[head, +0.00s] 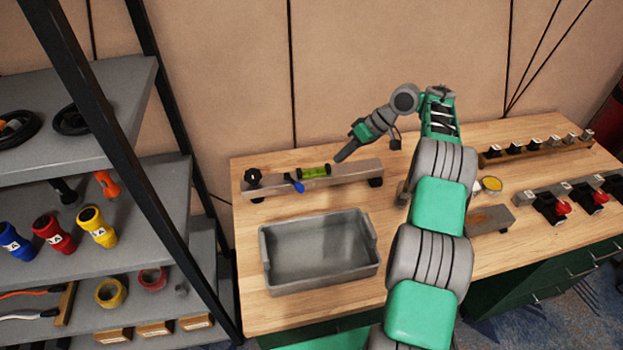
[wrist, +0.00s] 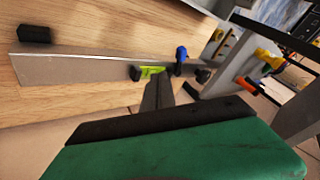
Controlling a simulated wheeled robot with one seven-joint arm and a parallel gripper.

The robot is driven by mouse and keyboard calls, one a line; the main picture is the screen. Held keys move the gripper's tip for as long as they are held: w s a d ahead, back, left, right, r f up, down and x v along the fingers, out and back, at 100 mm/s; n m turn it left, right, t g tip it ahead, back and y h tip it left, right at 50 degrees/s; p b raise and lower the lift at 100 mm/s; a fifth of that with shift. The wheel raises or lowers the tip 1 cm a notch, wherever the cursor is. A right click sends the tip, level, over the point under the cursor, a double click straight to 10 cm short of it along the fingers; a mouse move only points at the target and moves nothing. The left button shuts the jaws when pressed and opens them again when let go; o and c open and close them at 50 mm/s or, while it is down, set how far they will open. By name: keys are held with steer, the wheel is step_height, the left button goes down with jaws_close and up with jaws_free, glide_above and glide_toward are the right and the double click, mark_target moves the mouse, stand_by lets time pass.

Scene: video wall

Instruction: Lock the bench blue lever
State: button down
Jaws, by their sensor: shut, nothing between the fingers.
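The blue lever (head: 294,184) is a small blue handle at the left part of a grey metal bar (head: 343,176) on the wooden bench. It stands beside a yellow-green cylinder (head: 314,170) on the same bar. In the wrist view the blue lever (wrist: 181,55) shows beyond the fingers, just past the yellow-green part (wrist: 150,71). My gripper (head: 340,157) is shut and empty, above and behind the bar, to the right of the lever and apart from it. In the wrist view the dark fingers (wrist: 158,92) point toward the bar.
A grey empty bin (head: 318,250) stands on the bench (head: 250,300) in front of the bar. A black knob (head: 252,176) sits at the bar's left end. A shelf rack (head: 160,205) stands at left. Red-handled blocks (head: 560,207) lie on the right.

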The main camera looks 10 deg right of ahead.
mark_target(294, 182)
steer(key=a+f+b, duration=0.2)
steer(key=a+f, duration=0.6)
steer(key=a, duration=0.1)
steer(key=shift+s+a, duration=0.15)
steer(key=shift+a, duration=0.1)
